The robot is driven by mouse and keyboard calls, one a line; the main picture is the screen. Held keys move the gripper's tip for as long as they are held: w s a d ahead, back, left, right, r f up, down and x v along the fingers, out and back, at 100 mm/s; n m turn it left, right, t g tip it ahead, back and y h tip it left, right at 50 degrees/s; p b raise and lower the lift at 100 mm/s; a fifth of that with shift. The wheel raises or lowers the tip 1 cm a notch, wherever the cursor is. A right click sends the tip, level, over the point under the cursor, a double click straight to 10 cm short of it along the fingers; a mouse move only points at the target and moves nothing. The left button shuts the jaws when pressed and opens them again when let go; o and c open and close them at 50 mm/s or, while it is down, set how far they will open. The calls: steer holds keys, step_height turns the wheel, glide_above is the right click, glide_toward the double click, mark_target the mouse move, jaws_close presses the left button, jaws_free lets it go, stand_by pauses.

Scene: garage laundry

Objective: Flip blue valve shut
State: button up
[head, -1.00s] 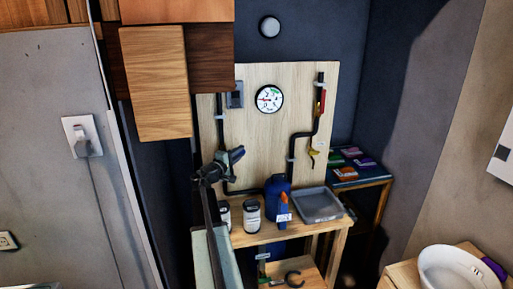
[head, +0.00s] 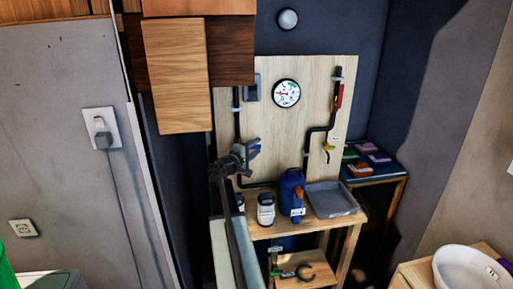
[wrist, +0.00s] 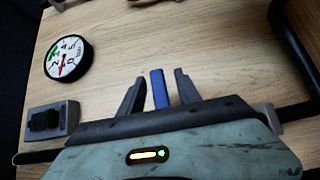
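The blue valve handle (wrist: 160,90) shows in the wrist view as a short upright bar between my fingers. My gripper (wrist: 158,76) is open, one finger on each side of the handle, with a gap visible on both sides. The rest of the valve is hidden behind my gripper body. In the head view my gripper (head: 248,150) is in front of the left pipe on the wooden board, and a small bit of blue shows at its tip.
A round gauge (head: 286,93) and a grey switch box (wrist: 50,122) are on the board (head: 300,125). A second pipe on the right has red and yellow handles (head: 328,150). Below, a bench holds a blue jug (head: 291,188), a jar (head: 266,210) and a grey tray (head: 331,200).

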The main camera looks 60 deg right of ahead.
steer(key=a, duration=0.8)
steer(key=shift+d, duration=0.1)
